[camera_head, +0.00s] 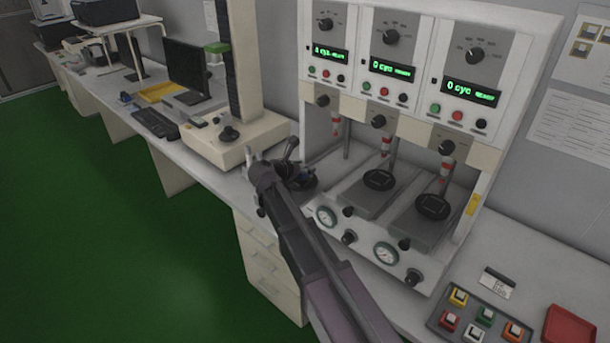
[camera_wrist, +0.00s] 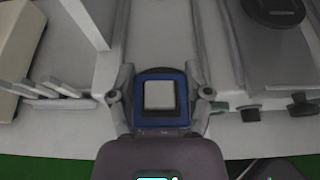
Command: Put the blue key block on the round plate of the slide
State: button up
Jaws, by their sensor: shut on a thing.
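The blue key block (camera_wrist: 144,124), with a pale square cap, sits between the two fingers of my gripper (camera_wrist: 160,90) in the wrist view. My gripper is shut on it. In the head view my gripper (camera_head: 283,172) is at the left end of the tester, and a small bit of blue (camera_head: 304,169) shows there. A slide with a dark round plate (camera_wrist: 274,11) lies at the upper right of the wrist view, apart from the block. In the head view the middle plate (camera_head: 379,180) and right plate (camera_head: 432,206) are clear and look empty. The left plate is mostly hidden by my gripper.
The tester (camera_head: 400,125) has three displays, with red-banded plungers above the slides. Gauges and knobs line its front. A tray (camera_head: 437,318) of several coloured key blocks and a red tray (camera_head: 570,326) stand at the lower right. A cream instrument (camera_head: 235,140) stands left of my gripper.

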jog(key=shift+f+b, duration=0.55)
jog(key=shift+f, duration=0.3)
jog(key=shift+f, duration=0.15)
jog(key=o, duration=1.2)
jog(key=shift+r, duration=0.25)
jog(key=p+v, duration=0.4)
jog(key=v, duration=0.6)
jog(key=shift+s+a+r, duration=0.15)
jog(key=shift+p+v, duration=0.35)
jog(key=shift+v, duration=0.45)
